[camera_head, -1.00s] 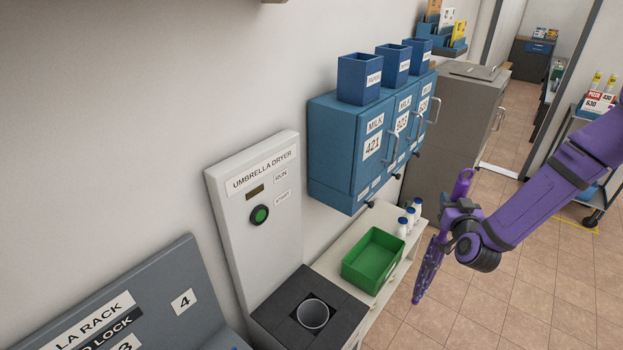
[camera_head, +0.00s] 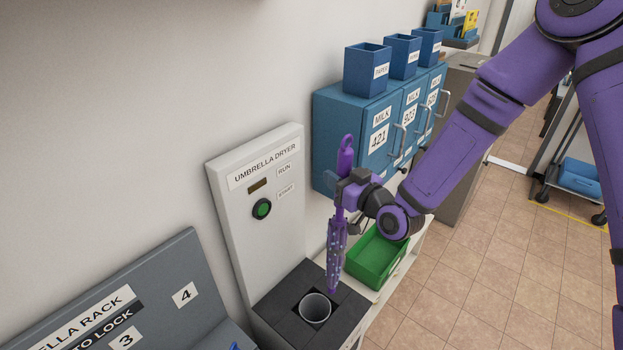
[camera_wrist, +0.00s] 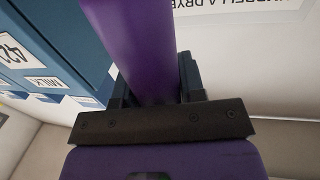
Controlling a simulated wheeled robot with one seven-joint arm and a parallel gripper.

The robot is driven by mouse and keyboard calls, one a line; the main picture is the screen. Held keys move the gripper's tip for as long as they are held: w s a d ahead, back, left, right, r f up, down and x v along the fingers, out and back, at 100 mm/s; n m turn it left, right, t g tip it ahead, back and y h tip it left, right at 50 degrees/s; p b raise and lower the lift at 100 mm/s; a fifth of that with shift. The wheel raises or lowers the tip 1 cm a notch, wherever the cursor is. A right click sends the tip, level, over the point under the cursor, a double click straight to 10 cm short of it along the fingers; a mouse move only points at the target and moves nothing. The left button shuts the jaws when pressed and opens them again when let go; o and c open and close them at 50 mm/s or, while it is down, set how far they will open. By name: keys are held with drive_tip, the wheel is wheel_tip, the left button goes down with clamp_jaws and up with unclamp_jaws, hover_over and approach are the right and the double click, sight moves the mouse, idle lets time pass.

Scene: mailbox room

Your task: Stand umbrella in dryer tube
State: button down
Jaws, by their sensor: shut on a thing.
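A purple dotted umbrella (camera_head: 336,247) hangs nearly upright, its handle (camera_head: 346,150) at the top and its tip low. My gripper (camera_head: 345,190) is shut on it just below the handle. The purple shaft also shows close up in the wrist view (camera_wrist: 140,45), between my gripper's fingers (camera_wrist: 152,90). The umbrella dryer (camera_head: 236,205) has a tall white panel with a green button (camera_head: 262,209). Its grey round tube (camera_head: 315,309) opens upward in a dark top. In the picture the umbrella's tip is above and slightly right of the tube's mouth, apart from it.
A green bin (camera_head: 372,262) stands on a pale shelf behind my gripper. Blue milk lockers (camera_head: 375,130) with blue boxes (camera_head: 367,70) on top are on the wall. A grey umbrella rack (camera_head: 140,290) is at lower left. Tiled floor (camera_head: 480,270) is clear at right.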

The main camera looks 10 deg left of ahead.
drive_tip(key=s+a+r+n+g+y, duration=0.1)
drive_tip(key=s+a+n+g, duration=0.1)
drive_tip(key=s+a, duration=0.3)
wheel_tip(320, 180, down, 37)
drive_tip(key=shift+w+a, duration=0.3)
idle(2.4)
drive_tip(key=c, duration=0.6)
unclamp_jaws()
drive_tip(key=v, duration=1)
drive_tip(key=shift+s+d, duration=0.1)
drive_tip(key=shift+d, duration=0.3)
